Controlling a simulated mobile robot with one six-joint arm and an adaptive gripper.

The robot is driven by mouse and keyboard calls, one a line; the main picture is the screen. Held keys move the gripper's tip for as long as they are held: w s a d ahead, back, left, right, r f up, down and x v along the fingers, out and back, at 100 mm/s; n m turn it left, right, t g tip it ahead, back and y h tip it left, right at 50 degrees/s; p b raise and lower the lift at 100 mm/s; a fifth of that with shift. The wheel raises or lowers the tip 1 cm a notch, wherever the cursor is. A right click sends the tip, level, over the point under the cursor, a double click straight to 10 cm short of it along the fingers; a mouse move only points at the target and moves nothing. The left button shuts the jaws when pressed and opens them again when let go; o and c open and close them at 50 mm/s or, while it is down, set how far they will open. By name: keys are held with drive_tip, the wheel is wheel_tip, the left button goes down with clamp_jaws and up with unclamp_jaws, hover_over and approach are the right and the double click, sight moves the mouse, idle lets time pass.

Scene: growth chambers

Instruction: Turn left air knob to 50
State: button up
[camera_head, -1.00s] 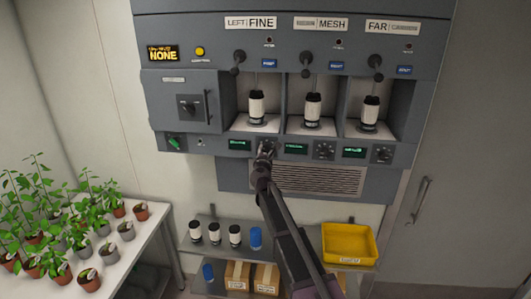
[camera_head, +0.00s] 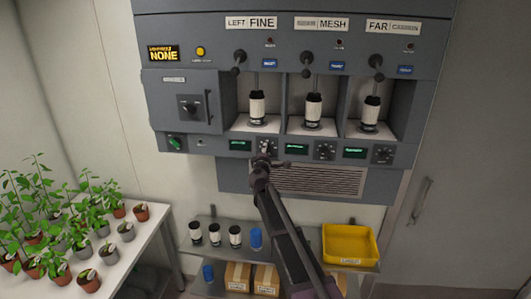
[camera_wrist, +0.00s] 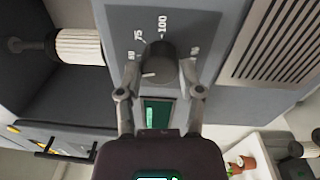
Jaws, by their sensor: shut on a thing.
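The left air knob (camera_wrist: 160,65) is a dark round dial on the grey panel, with a pale pointer mark. White scale numbers, including 75 and 100, are printed around it. In the wrist view the two fingers of my gripper (camera_wrist: 160,80) stand on either side of the knob and are shut on it. In the head view my gripper (camera_head: 264,160) is at the panel under the left bay and hides most of the knob. A green display (camera_head: 240,145) is just left of it; its reading is too small to tell.
The middle knob (camera_head: 324,151) and far knob (camera_head: 383,154) are to the right on the same panel. A vent grille (camera_head: 322,180) is below. A shelf holds bottles and a yellow bin (camera_head: 349,244). A table with potted plants (camera_head: 62,235) stands at the left.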

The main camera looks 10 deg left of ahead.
drive_tip(key=shift+w+m, duration=0.1)
drive_tip(key=shift+m, duration=1.5)
drive_tip(key=o, duration=1.1)
drive_tip(key=shift+o, duration=0.2)
drive_tip(key=shift+n, duration=0.3)
